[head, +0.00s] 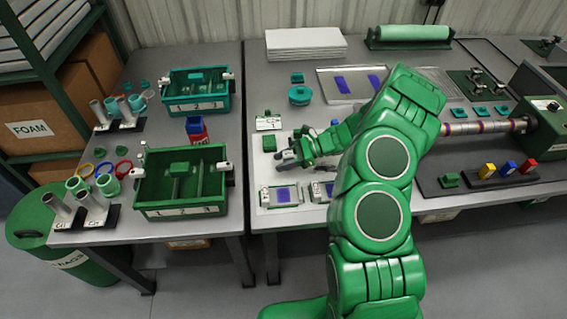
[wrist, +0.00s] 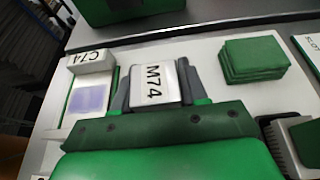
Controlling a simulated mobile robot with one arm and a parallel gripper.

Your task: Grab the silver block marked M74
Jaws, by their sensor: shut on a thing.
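The silver block marked M74 (wrist: 153,85) sits between the two grey fingers of my gripper (wrist: 155,88) in the wrist view, its label facing the camera. My gripper is shut on it. In the head view my gripper (head: 289,157) is low over the white board (head: 262,172) on the right-hand bench. The block cannot be made out clearly there. I cannot tell whether it still touches the board. Another silver block, marked C74 (wrist: 90,61), stands to the left of the held one, apart from it, by a pale purple square.
A stack of green squares (wrist: 253,58) lies right of the held block. A dark green part is at the wrist view's lower right. Green trays (head: 182,207) and tubes stand on the left bench. A machine with a shaft (head: 470,127) stands to the right.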

